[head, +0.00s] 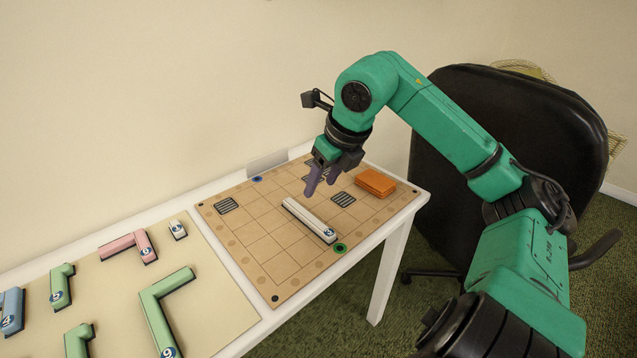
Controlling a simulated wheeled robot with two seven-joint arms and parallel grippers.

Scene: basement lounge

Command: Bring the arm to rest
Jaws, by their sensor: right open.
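My right arm comes in from the lower right, and its gripper (322,181) hangs over the tan grid board (262,257). The gripper points down with its purple fingers apart and nothing seen between them. A long white bar (309,219) with a round blue label at its near end lies on the board, just below the fingers in the picture. I cannot tell the height of the fingertips above the board. My left gripper is not in view.
An orange stack (375,182) sits at the board's right side. A beige mat (205,290) at left carries green, pink, blue and white pieces. Striped squares mark the board. A white table (405,216) ends at right, beside a black chair (440,150). A wall stands behind.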

